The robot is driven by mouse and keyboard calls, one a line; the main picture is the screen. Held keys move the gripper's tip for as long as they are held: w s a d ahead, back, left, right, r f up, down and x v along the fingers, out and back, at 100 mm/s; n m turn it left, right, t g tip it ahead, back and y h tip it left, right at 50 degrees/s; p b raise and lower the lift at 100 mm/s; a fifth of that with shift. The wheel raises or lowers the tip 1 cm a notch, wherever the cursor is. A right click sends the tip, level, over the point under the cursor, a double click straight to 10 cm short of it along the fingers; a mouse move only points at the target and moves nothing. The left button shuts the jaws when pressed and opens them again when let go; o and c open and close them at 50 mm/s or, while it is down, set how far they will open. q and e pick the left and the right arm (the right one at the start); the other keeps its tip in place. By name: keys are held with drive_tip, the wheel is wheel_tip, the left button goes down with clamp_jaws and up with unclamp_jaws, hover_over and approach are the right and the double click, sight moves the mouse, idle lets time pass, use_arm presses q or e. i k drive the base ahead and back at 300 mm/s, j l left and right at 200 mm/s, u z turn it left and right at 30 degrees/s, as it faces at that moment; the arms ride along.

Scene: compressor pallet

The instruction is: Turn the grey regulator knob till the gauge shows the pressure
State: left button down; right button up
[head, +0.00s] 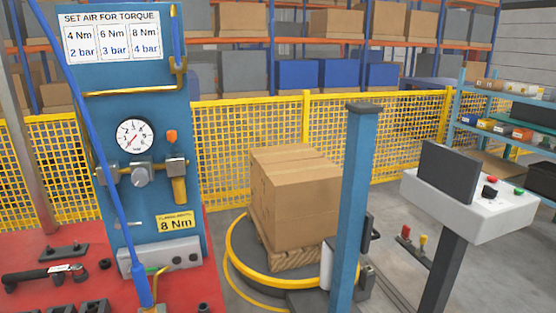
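The grey regulator knob (142,175) sits on the air line of a blue panel (115,215) at the left. The round white gauge (134,136) is just above it; its needle seems to slant toward the lower left, but the exact reading is too small to tell. A chart (111,37) headed "SET AIR FOR TORQUE" pairs 4 Nm with 2 bar, 6 Nm with 3 bar and 8 Nm with 4 bar. A yellow label (177,222) lower on the panel reads 8 Nm. Neither of my grippers is in view, and nothing touches the knob.
A blue hose (96,140) hangs in front of the panel, left of the knob. A red bench top (60,270) holds a black tool (50,272). Boxes (295,195) stand on a turntable beside a blue post (356,190). A console (470,205) stands at the right.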

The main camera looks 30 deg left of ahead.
sight(140, 176)
drive_tip(key=u, duration=1.8)
